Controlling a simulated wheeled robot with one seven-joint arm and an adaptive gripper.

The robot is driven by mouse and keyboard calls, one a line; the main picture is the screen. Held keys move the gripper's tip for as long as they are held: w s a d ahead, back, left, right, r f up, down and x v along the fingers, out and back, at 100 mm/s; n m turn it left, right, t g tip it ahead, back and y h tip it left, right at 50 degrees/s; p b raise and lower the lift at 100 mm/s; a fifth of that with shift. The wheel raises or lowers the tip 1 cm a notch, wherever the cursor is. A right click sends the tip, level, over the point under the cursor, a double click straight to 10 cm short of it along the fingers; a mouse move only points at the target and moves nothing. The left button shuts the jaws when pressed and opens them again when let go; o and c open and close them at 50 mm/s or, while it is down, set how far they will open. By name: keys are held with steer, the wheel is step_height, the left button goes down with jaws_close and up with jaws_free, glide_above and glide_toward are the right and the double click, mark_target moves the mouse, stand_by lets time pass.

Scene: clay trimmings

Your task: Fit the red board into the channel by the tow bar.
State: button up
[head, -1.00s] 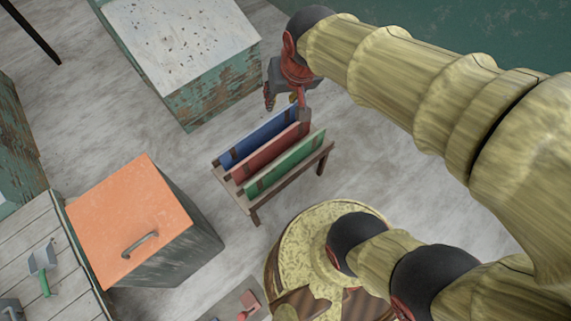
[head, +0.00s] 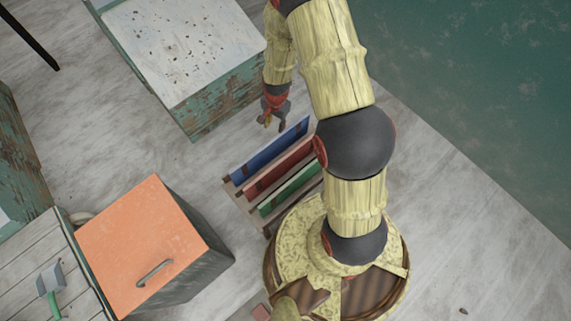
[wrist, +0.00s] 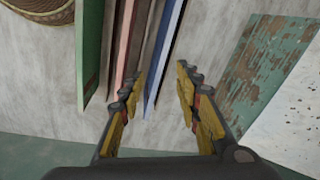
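The red board (head: 283,164) stands on edge in a low wooden rack (head: 240,208), between a blue board (head: 272,147) and a green board (head: 290,187). My gripper (head: 274,118) is just beyond the blue board's upper side, with no board held. In the wrist view its fingers (wrist: 159,82) are spread apart.
A worn green box with a pale speckled top (head: 185,45) stands close behind my gripper. An orange-topped box with a handle (head: 145,240) is left of the rack. A plank table (head: 30,265) holds a green-handled scoop (head: 50,285).

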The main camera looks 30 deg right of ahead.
mark_target(286, 163)
steer(key=s+f+m, duration=0.1)
steer(key=s+f, duration=0.1)
steer(key=f, duration=0.3)
steer(key=s+d+f+m, duration=0.1)
steer(key=s+f, duration=0.1)
steer(key=f, duration=0.4)
steer(key=s+f+m+g, duration=0.1)
steer(key=s+f, duration=0.1)
steer(key=f, duration=0.3)
steer(key=shift+s+d+f, duration=0.1)
steer(key=shift+d+f, duration=0.2)
steer(key=shift+f, duration=0.1)
steer(key=f+b, duration=0.1)
steer(key=f, duration=0.1)
steer(key=f+b, duration=0.4)
steer(key=f, duration=0.1)
steer(key=shift+s+a+f, duration=0.1)
steer(key=shift+s+a, duration=0.1)
steer(key=shift+a, duration=0.15)
steer(key=shift+f, duration=0.3)
steer(key=shift+c, duration=0.2)
steer(key=c, duration=0.7)
jaws_close()
